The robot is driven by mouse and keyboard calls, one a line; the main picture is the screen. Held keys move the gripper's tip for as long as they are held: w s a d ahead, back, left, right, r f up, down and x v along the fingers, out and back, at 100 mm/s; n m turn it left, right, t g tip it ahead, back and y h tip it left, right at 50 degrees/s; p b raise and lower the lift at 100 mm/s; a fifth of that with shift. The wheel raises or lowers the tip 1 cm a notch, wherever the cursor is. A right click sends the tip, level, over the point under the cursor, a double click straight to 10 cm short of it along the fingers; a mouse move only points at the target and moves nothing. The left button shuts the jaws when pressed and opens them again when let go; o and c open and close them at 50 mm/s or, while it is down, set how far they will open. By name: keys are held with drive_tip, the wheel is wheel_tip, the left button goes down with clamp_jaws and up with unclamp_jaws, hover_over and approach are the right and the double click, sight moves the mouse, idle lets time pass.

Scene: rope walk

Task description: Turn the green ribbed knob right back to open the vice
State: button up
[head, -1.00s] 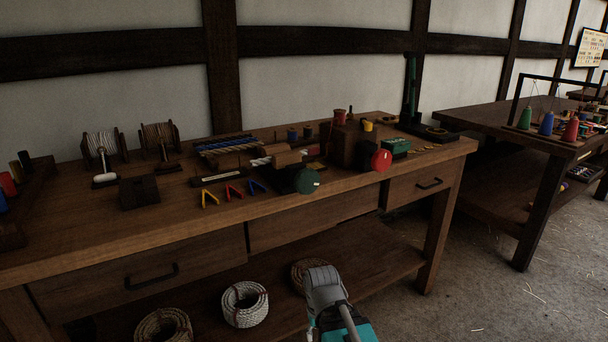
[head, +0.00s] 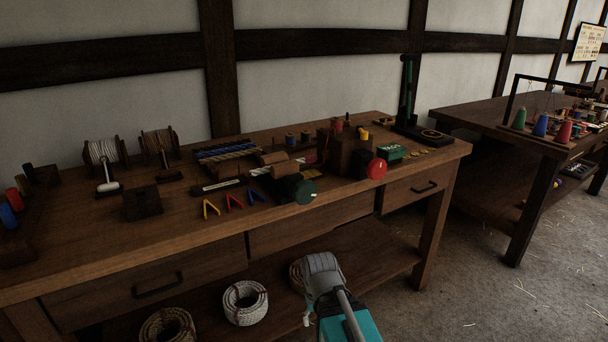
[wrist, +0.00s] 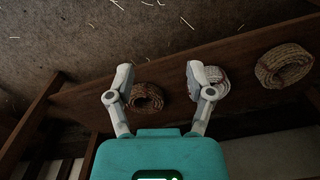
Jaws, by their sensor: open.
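The green ribbed knob (head: 304,191) faces out at the front edge of the workbench, with a small white mark on its face. The wooden vice (head: 280,182) is behind it, and a rope with pale strands runs into it; I cannot tell how tightly its jaws close. My gripper (wrist: 157,80) is open and empty in the wrist view, its two fingers apart, pointing toward the lower shelf and floor. In the head view my arm is low in front of the bench, below and apart from the knob.
A red knob (head: 377,168) on a wooden block sits right of the green one. Yellow, red and blue clips (head: 234,202) lie to its left. Rope coils (head: 245,303) rest on the lower shelf (head: 375,265). The floor (head: 480,290) at the right is clear apart from straw.

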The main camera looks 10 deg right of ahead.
wheel_tip(320, 180, up, 31)
drive_tip(key=w+p, duration=0.2)
drive_tip(key=p, duration=2.7)
wheel_tip(320, 180, up, 14)
drive_tip(key=m+p, duration=1.4)
hover_over(305, 181)
drive_tip(key=shift+f, duration=0.15)
wheel_tip(305, 181, down, 14)
drive_tip(key=b, duration=1.3)
drive_tip(key=shift+r, duration=0.25)
